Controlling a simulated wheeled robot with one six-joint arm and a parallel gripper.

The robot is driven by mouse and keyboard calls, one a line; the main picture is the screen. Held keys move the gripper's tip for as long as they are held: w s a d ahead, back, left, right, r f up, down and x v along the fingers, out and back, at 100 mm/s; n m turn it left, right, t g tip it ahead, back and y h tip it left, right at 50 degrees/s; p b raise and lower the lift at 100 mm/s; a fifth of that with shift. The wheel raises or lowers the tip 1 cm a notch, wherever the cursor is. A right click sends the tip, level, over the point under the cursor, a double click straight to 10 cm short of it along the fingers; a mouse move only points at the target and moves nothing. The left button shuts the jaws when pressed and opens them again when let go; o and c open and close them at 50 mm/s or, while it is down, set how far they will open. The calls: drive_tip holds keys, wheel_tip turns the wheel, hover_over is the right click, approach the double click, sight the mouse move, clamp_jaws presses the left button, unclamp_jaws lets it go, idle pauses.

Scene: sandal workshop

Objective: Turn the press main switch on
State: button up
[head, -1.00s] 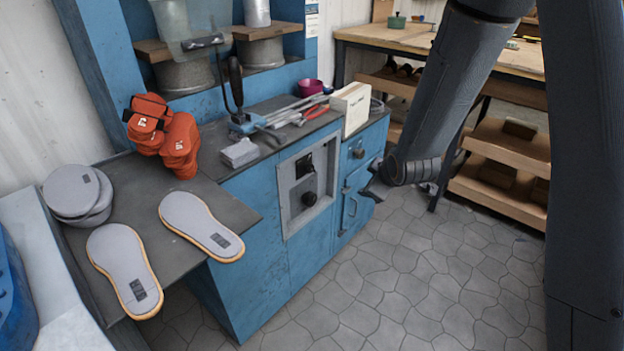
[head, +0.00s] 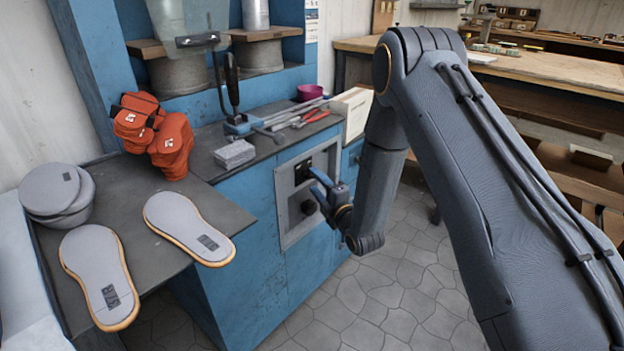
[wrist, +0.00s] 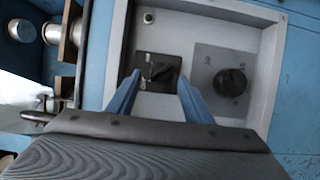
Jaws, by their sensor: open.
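The press is a blue cabinet with a grey control panel (head: 289,215) on its front. A round black knob (wrist: 230,82) on a grey plate sits beside the switch. My gripper (head: 317,181) is open, its blue fingers in front of the panel. In the wrist view the fingers (wrist: 156,92) lie on either side of the switch; contact cannot be told.
Two insoles (head: 190,228) and stacked grey discs (head: 57,190) lie on the dark side table. Orange gloves (head: 172,145), a grey block (head: 234,154) and tools with red handles (head: 312,116) lie behind. A workbench (head: 560,72) stands at right. The tiled floor is clear.

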sight(311, 177)
drive_tip(key=shift+x, duration=1.95)
drive_tip(key=c, duration=1)
